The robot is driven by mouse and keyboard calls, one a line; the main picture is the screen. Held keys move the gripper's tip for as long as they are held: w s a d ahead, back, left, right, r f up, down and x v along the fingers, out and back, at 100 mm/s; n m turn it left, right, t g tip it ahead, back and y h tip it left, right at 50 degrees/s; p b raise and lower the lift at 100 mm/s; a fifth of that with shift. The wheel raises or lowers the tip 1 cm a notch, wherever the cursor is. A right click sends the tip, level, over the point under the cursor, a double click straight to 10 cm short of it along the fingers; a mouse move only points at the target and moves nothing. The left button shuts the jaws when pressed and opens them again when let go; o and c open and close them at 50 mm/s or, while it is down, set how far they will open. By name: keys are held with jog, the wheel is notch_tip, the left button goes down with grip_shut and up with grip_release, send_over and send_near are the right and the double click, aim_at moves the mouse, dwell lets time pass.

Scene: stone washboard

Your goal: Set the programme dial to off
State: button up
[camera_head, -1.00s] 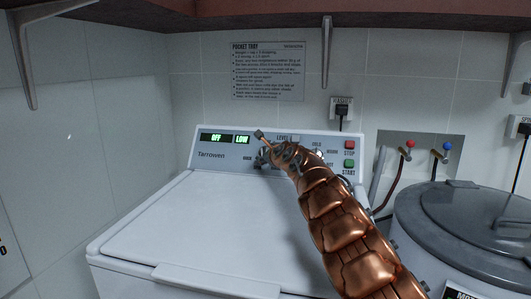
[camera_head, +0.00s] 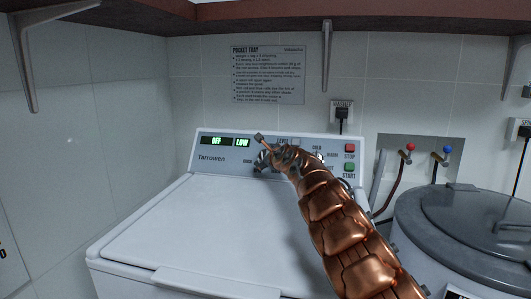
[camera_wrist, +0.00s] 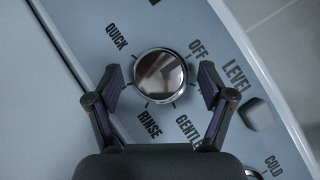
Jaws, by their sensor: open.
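The programme dial (camera_wrist: 160,78) is a round knob with a shiny dark face and chrome rim, ringed by the labels QUICK, OFF, RINSE and GENTLE. No clear pointer mark shows on its face. My gripper (camera_wrist: 160,81) is open in the wrist view, with one finger on each side of the dial; I cannot tell whether they touch it. In the head view my gripper (camera_head: 262,149) is at the control panel (camera_head: 210,156) and hides most of the dial area. The green display (camera_head: 216,141) reads OFF, and the one beside it reads LOW.
A level button (camera_wrist: 259,114) lies right of the dial. The red stop button (camera_head: 349,148) and green start button (camera_head: 349,168) are at the panel's right end. The white washer lid (camera_head: 190,230) is clear. A grey-lidded tub (camera_head: 470,215) stands at right.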

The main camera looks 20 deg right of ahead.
jog(key=shift+w+a+r, duration=0.1)
jog(key=shift+a+r, duration=0.05)
jog(key=shift+r, duration=4.75)
jog(key=shift+r, duration=0.1)
